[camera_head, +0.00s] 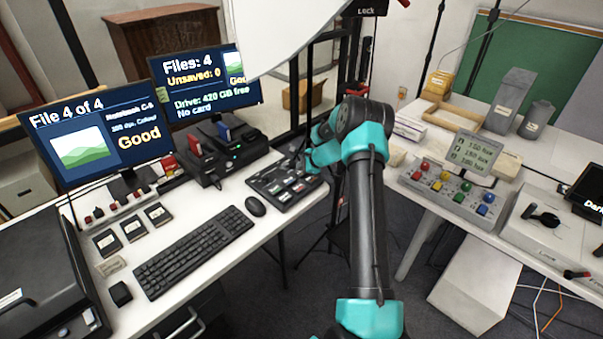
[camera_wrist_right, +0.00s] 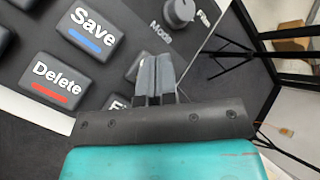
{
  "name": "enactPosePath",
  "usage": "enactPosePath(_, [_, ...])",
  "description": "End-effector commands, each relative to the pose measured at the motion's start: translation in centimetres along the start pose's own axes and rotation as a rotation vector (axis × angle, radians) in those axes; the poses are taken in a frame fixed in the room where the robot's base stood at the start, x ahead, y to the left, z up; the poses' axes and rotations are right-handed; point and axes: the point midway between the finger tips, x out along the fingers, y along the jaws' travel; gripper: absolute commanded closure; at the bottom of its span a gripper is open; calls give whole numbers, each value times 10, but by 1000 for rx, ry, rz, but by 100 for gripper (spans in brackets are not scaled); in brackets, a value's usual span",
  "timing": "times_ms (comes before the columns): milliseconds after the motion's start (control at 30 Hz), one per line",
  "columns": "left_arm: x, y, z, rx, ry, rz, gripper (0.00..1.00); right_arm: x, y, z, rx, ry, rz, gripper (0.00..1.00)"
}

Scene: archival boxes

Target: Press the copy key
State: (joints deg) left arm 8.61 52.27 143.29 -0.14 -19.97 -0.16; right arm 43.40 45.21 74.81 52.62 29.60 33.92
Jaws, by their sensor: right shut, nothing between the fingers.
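A black key panel (camera_head: 289,205) lies on the white desk in the head view, with small keys too small to read. In the right wrist view, the Save key (camera_wrist_right: 90,36) has a blue bar and the Delete key (camera_wrist_right: 56,80) a red bar. A key beside the fingers (camera_wrist_right: 133,68) and another starting with F (camera_wrist_right: 117,103) are partly covered. No Copy label is readable. My right gripper (camera_wrist_right: 155,62) is shut and empty, its fingertips over the panel near its edge. I cannot tell whether they touch it. My left gripper is not in view.
A Mode knob (camera_wrist_right: 178,12) stands beyond the fingertips. The mouse (camera_head: 256,206), keyboard (camera_head: 195,250) and a card reader (camera_head: 223,155) sit left of the panel. Two monitors (camera_head: 97,128) (camera_head: 205,88) show file information. A second table with a coloured-button box (camera_head: 452,190) stands right.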

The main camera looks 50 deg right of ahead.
Motion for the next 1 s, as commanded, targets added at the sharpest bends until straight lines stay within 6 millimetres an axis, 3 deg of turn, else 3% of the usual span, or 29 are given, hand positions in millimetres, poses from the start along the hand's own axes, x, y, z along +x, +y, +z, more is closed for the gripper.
enactPosePath(1000, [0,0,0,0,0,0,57,5,4,-4,1,0,0,100])
